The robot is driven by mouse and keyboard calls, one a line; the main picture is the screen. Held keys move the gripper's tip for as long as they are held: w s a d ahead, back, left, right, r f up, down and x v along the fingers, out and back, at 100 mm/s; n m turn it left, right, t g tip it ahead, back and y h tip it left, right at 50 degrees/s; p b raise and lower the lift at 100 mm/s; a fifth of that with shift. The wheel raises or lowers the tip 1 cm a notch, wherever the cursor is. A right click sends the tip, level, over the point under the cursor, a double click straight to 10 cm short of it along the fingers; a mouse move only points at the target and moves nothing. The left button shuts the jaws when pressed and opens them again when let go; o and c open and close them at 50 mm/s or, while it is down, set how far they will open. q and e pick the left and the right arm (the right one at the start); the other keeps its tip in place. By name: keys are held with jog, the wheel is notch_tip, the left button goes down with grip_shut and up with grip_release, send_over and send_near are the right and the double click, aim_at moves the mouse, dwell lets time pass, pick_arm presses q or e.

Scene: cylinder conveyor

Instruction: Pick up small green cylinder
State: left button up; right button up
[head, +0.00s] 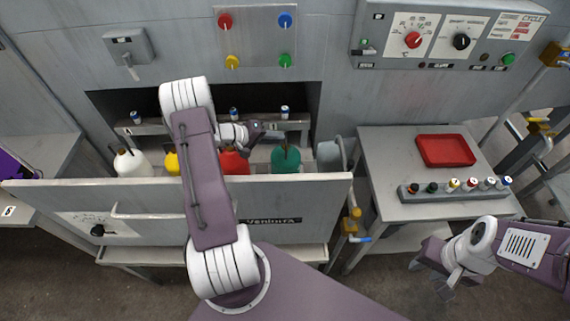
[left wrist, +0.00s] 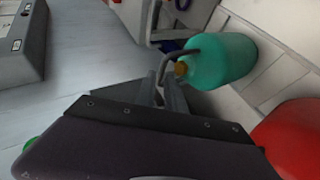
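A small green-topped dark cylinder (head: 432,188) stands in a grey rack (head: 460,193) on the right side table, among other small cylinders. A larger green bottle (head: 286,160) with a dark bent spout stands in the drawer of the central machine. It also shows in the left wrist view (left wrist: 222,58). My left gripper (head: 272,129) is inside the machine's opening, just above and left of that bottle. In the left wrist view its fingers (left wrist: 163,92) look slightly apart, near the spout; contact is unclear. My right gripper (head: 432,276) is open and empty, below the side table's front edge.
White (head: 131,163), yellow (head: 171,163) and red (head: 236,162) bottles share the drawer, partly behind its front panel (head: 140,200) and my arm. Small cylinders stand on a shelf behind. A red tray (head: 445,150) lies behind the rack. The side table's front left is clear.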

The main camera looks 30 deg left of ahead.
aim_at(286, 139)
pick_arm(q)
jog(key=shift+w+f, duration=0.1)
jog(key=shift+w, duration=0.05)
jog(key=p+x, duration=0.1)
jog(key=x, duration=0.4)
jog(key=shift+a, duration=0.1)
grip_shut()
dwell(1.0)
dwell(0.4)
